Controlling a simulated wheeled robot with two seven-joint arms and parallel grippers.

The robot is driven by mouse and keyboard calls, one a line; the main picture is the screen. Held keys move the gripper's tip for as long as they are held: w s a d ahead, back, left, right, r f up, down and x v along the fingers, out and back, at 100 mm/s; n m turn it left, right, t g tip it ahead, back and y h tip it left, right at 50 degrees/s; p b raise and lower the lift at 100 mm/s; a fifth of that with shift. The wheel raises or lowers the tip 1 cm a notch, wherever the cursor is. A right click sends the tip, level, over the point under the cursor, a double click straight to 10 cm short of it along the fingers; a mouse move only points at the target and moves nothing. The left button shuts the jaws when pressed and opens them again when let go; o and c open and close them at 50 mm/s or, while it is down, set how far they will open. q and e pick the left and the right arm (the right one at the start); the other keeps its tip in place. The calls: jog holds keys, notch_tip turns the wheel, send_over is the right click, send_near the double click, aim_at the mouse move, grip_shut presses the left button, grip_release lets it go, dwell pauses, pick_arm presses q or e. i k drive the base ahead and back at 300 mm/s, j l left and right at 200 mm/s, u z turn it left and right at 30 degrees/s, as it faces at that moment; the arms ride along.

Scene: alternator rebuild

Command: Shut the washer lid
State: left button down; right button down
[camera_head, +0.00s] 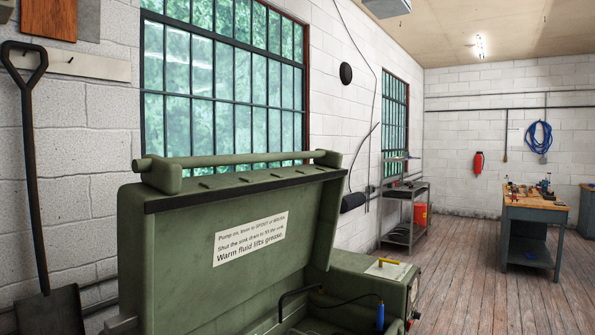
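The green parts washer (365,278) stands close in front of me at the lower middle. Its lid (190,245) is raised, tilted back, with the inside face towards me. A white label (249,238) with printed text is on that face. A green bar handle (245,159) runs along the lid's top edge. Below the lid, part of the open sink shows, with a black spout (297,291) and a blue-handled brush on a hose (380,315). The sink's bottom is cut off by the frame. Neither of my grippers is in view.
A shovel (33,190) hangs on the wall at left. A metal cart (404,215) and a red bucket (421,214) stand behind the washer at right. A workbench (533,215) with parts is farther right. Wooden floor (470,280) between is clear.

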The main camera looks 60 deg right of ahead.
aim_at(192, 250)
jog(key=l+z, duration=0.1)
jog(key=z, duration=1.45)
jog(key=i+j, duration=0.05)
